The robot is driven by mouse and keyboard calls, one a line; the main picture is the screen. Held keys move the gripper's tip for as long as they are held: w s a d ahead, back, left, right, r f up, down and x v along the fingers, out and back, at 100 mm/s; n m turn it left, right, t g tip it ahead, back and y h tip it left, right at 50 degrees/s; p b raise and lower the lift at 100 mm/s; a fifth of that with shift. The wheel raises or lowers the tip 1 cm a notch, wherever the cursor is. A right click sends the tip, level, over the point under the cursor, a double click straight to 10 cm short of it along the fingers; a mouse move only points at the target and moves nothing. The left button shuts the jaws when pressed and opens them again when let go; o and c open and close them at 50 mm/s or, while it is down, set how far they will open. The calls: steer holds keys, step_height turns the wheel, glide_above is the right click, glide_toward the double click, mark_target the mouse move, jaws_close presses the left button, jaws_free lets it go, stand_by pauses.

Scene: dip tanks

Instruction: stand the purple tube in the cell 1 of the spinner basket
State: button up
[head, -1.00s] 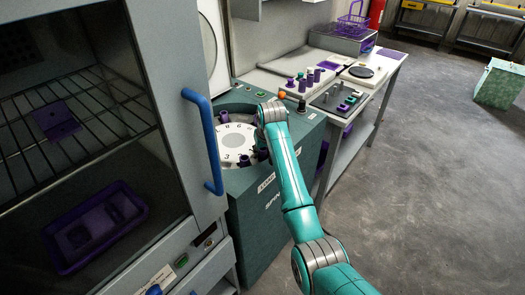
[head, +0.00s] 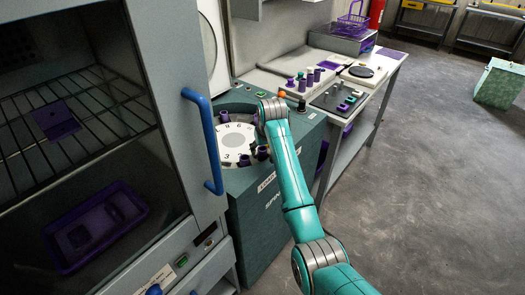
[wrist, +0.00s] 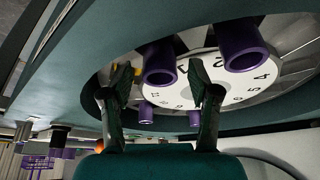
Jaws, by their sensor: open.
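The spinner basket shows as a white numbered disc (head: 238,141) in the head view and as a numbered disc (wrist: 190,98) in the wrist view. Several purple tubes stand around its rim; I cannot tell which is the task's tube. In the wrist view my gripper (wrist: 160,68) is open, with one finger on each side of a purple tube (wrist: 160,60). No contact with that tube is clear. Another purple tube (wrist: 242,45) is to its right. The number at the cell between my fingers cannot be read surely. In the head view my arm hides part of the basket.
A glass-fronted cabinet with a blue handle (head: 203,140) stands close on the left. A side table (head: 350,123) on the right holds several purple tubes (head: 302,82) and a control box.

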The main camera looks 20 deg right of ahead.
steer(key=v, duration=1)
steer(key=shift+r, duration=0.2)
steer(key=shift+s, duration=0.15)
